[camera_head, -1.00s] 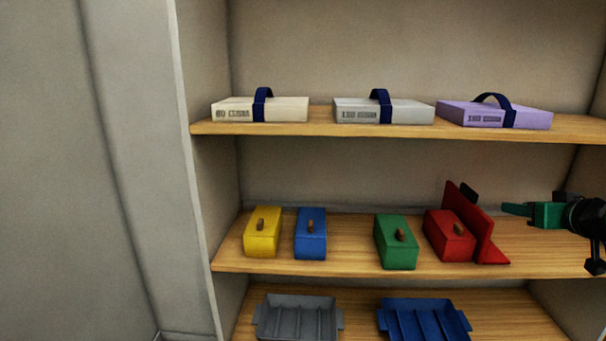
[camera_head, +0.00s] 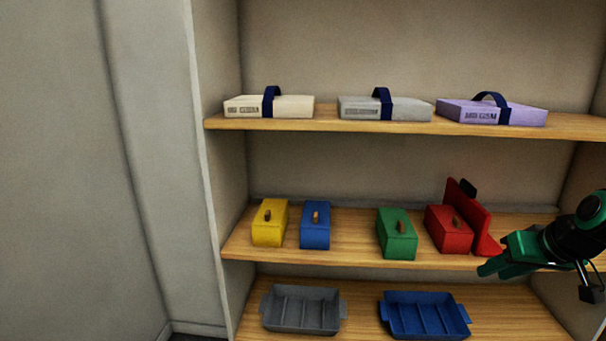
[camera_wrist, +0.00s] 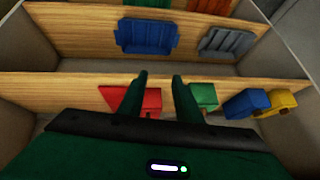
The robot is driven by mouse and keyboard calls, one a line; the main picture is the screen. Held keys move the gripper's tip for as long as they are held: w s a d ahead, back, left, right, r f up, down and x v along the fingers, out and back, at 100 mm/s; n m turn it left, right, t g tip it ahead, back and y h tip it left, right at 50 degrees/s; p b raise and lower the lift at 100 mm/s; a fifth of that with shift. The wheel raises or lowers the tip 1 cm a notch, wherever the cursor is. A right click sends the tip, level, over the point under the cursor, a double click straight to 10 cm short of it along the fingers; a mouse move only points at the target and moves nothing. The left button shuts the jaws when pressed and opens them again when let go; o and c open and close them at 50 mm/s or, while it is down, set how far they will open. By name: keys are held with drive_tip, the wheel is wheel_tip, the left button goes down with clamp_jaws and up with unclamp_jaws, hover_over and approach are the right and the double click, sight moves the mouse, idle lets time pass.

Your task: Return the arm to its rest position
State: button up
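My green gripper (camera_head: 488,268) is at the right of the head view, in front of the shelf unit, tilted down to the left. In the wrist view its two fingers (camera_wrist: 160,76) stand apart with nothing between them, so it is open and empty. My dark wrist shows behind it at the right edge. The rest of the arm is out of view. The red box (camera_head: 448,230) and a red upright bookend-like piece (camera_head: 484,226) are left of the gripper on the middle shelf. The gripper appears clear of both.
The middle shelf (camera_head: 345,247) also holds yellow (camera_head: 269,224), blue (camera_head: 315,226) and green (camera_head: 396,236) boxes. Grey (camera_head: 302,309) and blue (camera_head: 425,316) trays lie below. Cream (camera_head: 295,106), grey (camera_head: 411,109) and lilac (camera_head: 525,117) strapped packs lie above. A wall is left.

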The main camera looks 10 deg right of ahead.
drive_tip(key=s+a+f+m+g, duration=0.1)
drive_tip(key=s+a+g, duration=0.2)
drive_tip(key=s, duration=0.5)
drive_tip(key=s+a+f+m+g, duration=0.1)
drive_tip(key=s+a+m+g, duration=0.1)
drive_tip(key=s+a+g, duration=0.2)
drive_tip(key=s, duration=0.3)
drive_tip(key=shift+s+a+f, duration=0.3)
drive_tip(key=shift+s+a, duration=0.05)
drive_tip(key=shift+a, duration=0.05)
drive_tip(key=shift+s, duration=0.1)
